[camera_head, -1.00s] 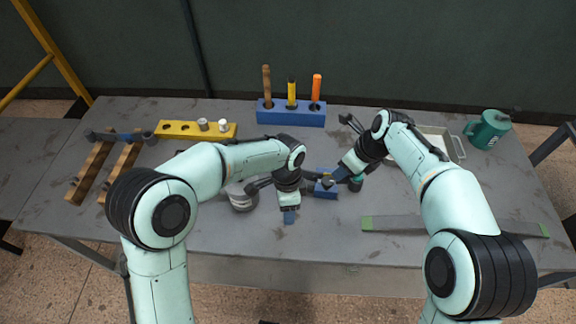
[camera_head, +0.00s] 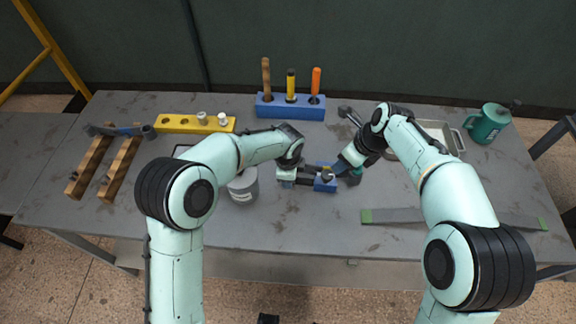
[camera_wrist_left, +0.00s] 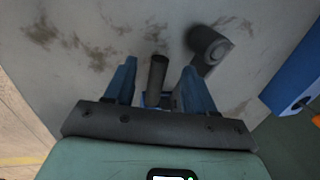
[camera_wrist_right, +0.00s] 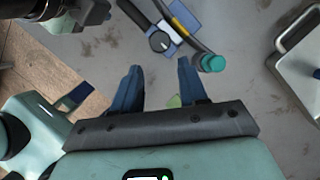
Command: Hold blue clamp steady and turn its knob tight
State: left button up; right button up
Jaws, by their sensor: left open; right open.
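The blue clamp (camera_head: 325,180) lies mid-table with a dark round knob (camera_head: 327,175) on top. In the right wrist view, the clamp (camera_wrist_right: 183,14) shows a yellow band, a dark bar and a teal end (camera_wrist_right: 212,62). My left gripper (camera_head: 303,177) is open just left of the clamp. In the left wrist view, a dark rod (camera_wrist_left: 157,72) shows between its fingers with a bit of blue behind; I cannot tell whether they touch. My right gripper (camera_head: 346,168) is open at the clamp's right; its fingers (camera_wrist_right: 160,72) are empty, apart from the clamp.
A grey tin (camera_head: 243,188) stands left of my left gripper. The blue tool block (camera_head: 290,110) and yellow holed block (camera_head: 185,124) are at the back. Wooden racks (camera_head: 105,165) lie left. A metal tray (camera_head: 452,142) and green mug (camera_head: 487,124) are right.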

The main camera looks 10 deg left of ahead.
pick_arm(q)
jog(key=shift+w+f, duration=0.15)
jog(key=shift+f, duration=0.7)
jog(key=shift+w+f, duration=0.15)
jog(key=shift+f, duration=0.7)
